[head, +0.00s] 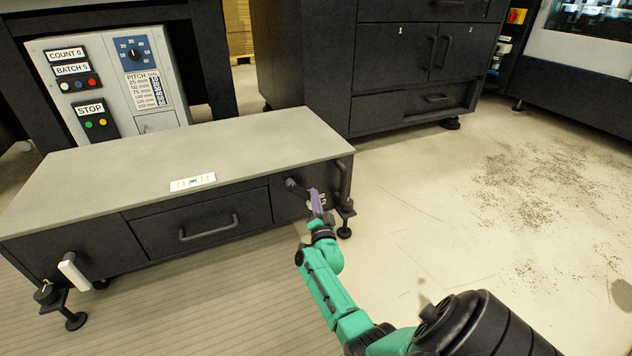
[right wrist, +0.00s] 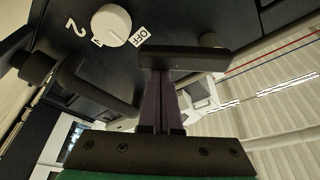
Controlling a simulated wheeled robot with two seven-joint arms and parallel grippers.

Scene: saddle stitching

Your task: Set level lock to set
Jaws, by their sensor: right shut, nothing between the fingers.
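My right gripper (head: 314,199) has purple fingers and is at the right end of the bench front. Its fingers are closed together and hold nothing. In the right wrist view the closed fingers (right wrist: 163,105) point up at a dark bar (right wrist: 185,61), which covers their tips; I cannot tell whether they touch. A dark lever (head: 293,186) sticks out of the bench front just left of the gripper in the head view. No part is clearly readable as the level lock. A white-ended handle (head: 73,272) hangs at the bench's left front. My left gripper is not in view.
The grey bench top (head: 130,165) holds only a small white label. A white knob (right wrist: 111,24) marked OFF, 1 and 2 is near the fingers in the right wrist view. A control panel (head: 105,85) stands behind the bench. The floor at right is open.

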